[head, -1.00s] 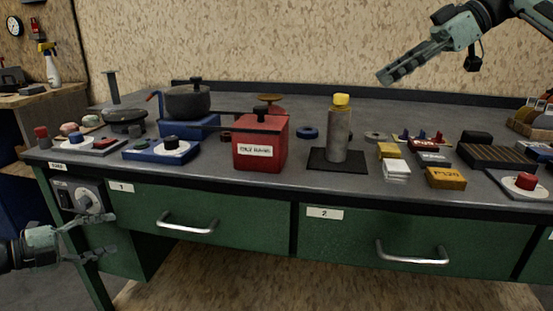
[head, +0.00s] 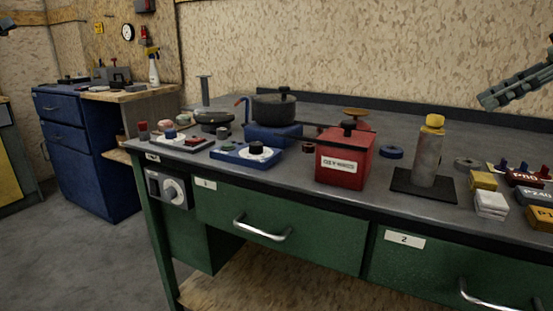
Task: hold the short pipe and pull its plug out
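The short pipe (head: 426,162) is a grey cylinder standing upright on a dark square base plate on the bench. Its yellow plug (head: 433,123) sits in the top end. My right gripper (head: 488,100) comes in from the right edge, above and to the right of the pipe and apart from it. Its fingers show side-on, so whether they are open or shut is unclear.
White blocks (head: 490,206) and yellow blocks (head: 483,181) lie to the right. A dark pot (head: 273,108) is farther left. The green bench (head: 280,215) has drawers in front.

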